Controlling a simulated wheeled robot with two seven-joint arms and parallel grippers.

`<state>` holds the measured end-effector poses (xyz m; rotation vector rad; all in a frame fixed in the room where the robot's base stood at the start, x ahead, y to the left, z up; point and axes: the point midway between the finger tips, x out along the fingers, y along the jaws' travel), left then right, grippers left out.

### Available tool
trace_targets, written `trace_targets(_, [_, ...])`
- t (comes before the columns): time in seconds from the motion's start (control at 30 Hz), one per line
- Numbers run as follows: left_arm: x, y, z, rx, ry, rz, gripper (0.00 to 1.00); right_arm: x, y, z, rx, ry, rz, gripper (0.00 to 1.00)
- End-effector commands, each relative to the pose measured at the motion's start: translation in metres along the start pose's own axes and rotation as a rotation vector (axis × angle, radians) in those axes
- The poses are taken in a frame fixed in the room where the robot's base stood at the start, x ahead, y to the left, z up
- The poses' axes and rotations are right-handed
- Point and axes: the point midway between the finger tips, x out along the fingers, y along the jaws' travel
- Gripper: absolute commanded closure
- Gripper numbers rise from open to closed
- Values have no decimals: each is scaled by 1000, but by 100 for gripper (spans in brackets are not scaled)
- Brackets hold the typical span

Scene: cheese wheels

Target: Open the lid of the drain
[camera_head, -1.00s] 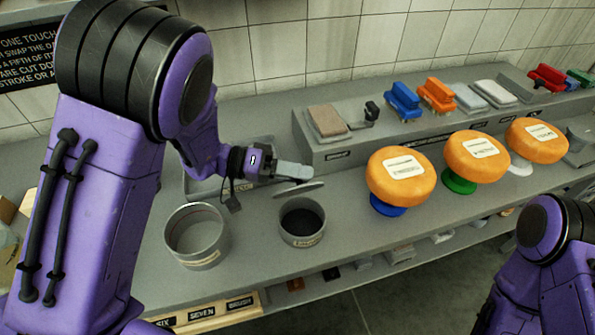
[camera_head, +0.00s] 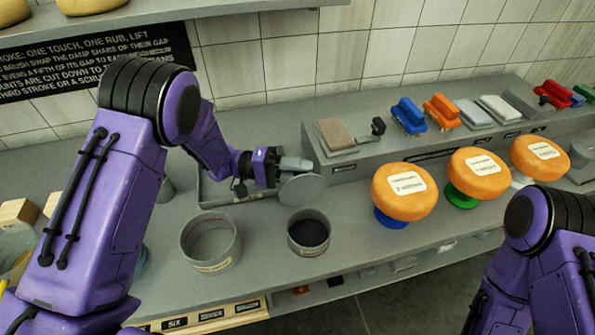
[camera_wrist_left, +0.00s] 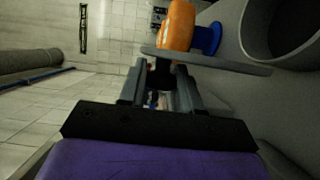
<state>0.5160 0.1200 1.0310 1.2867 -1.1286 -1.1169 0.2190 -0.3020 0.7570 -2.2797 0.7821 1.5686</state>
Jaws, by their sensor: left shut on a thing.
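The drain is a small grey round pot (camera_head: 309,233) with a dark inside and a label on its front; its top is uncovered. Its lid, a flat grey disc (camera_head: 303,189), hangs behind and above the pot, tilted with its face toward the head camera. My left gripper (camera_head: 297,165) is shut on the lid's handle side. In the left wrist view the lid (camera_wrist_left: 215,62) shows edge-on across the fingertips; the handle between them is mostly hidden. My right arm is at the right edge of the head view, but its gripper is out of sight.
A wider, open grey pot (camera_head: 211,243) stands left of the drain. Orange cheese wheels (camera_head: 399,194) on coloured stands are to the right. A raised shelf (camera_head: 345,170) behind holds a brown block and several brushes. A shallow tray (camera_head: 215,192) lies under my left wrist.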

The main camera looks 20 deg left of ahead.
Motion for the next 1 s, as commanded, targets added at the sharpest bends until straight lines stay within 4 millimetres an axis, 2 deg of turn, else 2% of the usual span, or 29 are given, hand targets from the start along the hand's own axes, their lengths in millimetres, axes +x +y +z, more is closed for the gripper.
trace_targets(0.4, [0, 2, -2, -4, 2, 5, 100, 0, 0, 0, 0, 0, 0, 57])
trace_targets(0.43, [0, 2, -2, -4, 2, 5, 57, 0, 0, 0, 0, 0, 0, 57])
trace_targets(0.47, [0, 1, -2, -4, 2, 5, 48, 0, 0, 0, 0, 0, 0, 57])
trace_targets(0.5, [0, 1, -2, -4, 2, 5, 46, 0, 0, 0, 0, 0, 0, 57])
trace_targets(0.8, [-4, -1, -1, -5, 1, 3, 46, 2, 0, 1, 0, 0, 0, 57])
trace_targets(0.87, [-11, -2, -2, -4, 4, 5, 46, 6, 0, 2, 0, 0, 0, 57])
trace_targets(1.0, [-43, -4, -2, -3, 7, 6, 46, 19, -2, 8, 0, 0, 0, 57])
